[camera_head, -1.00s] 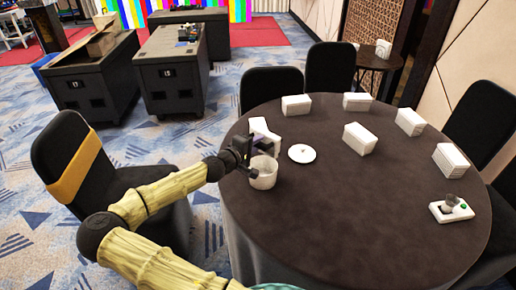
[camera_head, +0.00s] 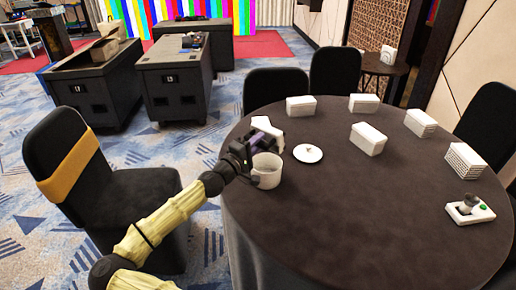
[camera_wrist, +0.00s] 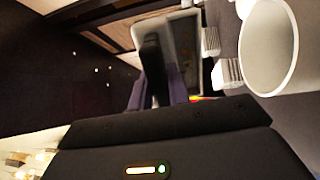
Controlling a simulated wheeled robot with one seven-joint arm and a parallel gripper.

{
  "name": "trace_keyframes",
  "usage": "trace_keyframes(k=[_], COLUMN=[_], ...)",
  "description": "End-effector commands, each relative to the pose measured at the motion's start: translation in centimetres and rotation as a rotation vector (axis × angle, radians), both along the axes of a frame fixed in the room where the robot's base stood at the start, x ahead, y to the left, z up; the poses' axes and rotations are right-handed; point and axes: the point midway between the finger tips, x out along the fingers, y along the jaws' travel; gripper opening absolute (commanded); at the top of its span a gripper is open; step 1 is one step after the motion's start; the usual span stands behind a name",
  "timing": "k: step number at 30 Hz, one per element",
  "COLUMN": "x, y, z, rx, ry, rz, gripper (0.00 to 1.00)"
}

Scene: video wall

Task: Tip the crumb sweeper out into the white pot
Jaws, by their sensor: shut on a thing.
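The white pot (camera_head: 267,179) stands open on the round table near its left edge. In the wrist view the pot (camera_wrist: 246,55) is at the upper right, with its wide mouth showing. My gripper (camera_head: 254,146) is just behind and left of the pot's rim. In the wrist view my gripper (camera_wrist: 157,88) is shut on the crumb sweeper (camera_wrist: 187,50), a grey tray-like piece with a pale rim and a dark part. In the head view the white sweeper (camera_head: 267,127) shows beyond the gripper, partly hidden by it. Its contents cannot be made out.
A round white lid (camera_head: 308,154) lies right of the pot. Several white boxes, one of them here (camera_head: 368,139), stand across the table (camera_head: 350,215). A small white device (camera_head: 470,209) is at the right. A chair (camera_head: 105,195) stands left of the table.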

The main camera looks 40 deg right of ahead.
Motion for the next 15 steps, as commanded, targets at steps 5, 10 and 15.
trace_keyframes(k=[5,10,15], x=[-0.07,-0.09,-0.13], y=[0.14,0.30,0.45], z=[-0.80,-1.10,-1.38], rx=[-0.056,-0.106,-0.156], ry=[-0.014,-0.026,-0.039], rz=[-0.001,0.000,0.000], gripper=[0.00,0.00,0.00])
